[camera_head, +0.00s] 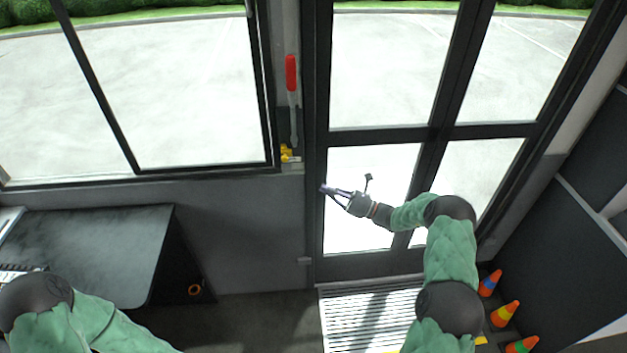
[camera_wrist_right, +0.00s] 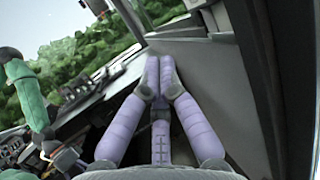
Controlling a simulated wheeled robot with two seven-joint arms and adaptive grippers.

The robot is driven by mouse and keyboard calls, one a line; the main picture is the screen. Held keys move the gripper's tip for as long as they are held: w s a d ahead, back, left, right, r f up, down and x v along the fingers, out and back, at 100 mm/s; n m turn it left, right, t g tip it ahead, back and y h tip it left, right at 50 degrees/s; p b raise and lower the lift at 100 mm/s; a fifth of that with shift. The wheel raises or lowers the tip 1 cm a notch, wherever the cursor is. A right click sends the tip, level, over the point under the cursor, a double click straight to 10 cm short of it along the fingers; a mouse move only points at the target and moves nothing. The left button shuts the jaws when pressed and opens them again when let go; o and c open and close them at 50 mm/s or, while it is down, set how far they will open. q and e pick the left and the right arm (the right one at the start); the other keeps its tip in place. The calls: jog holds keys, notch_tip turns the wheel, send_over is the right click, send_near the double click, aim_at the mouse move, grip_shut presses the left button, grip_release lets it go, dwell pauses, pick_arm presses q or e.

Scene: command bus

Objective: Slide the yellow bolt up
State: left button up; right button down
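The small yellow bolt (camera_head: 287,152) sits on the dark post between the side window and the glass door, in the head view. It is too small to see its position clearly. My right gripper (camera_head: 323,190) is below and to the right of it, in front of the door's left frame, apart from the bolt. In the right wrist view its purple fingers (camera_wrist_right: 160,68) meet at the tips with nothing between them. The bolt is not visible there. My left arm enters the head view at bottom left. In the wrist view its hand (camera_wrist_right: 62,158) is blurred at lower left.
A red-handled lever (camera_head: 291,75) stands just above the bolt. The glass door (camera_head: 370,170) is behind my right arm. A dark desk (camera_head: 95,245) is at left, and several striped cones (camera_head: 505,313) stand at lower right. Slatted step flooring (camera_head: 345,320) lies below.

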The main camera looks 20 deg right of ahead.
aim_at(294, 144)
jog(key=r+b+x, duration=0.2)
jog(key=x, duration=1)
jog(key=shift+s+d+r+b, duration=0.25)
jog(key=shift+s+b, duration=0.05)
jog(key=shift+s, duration=0.05)
jog(key=shift+r, duration=0.1)
notch_tip(294, 144, up, 9)
jog(key=p, duration=0.5)
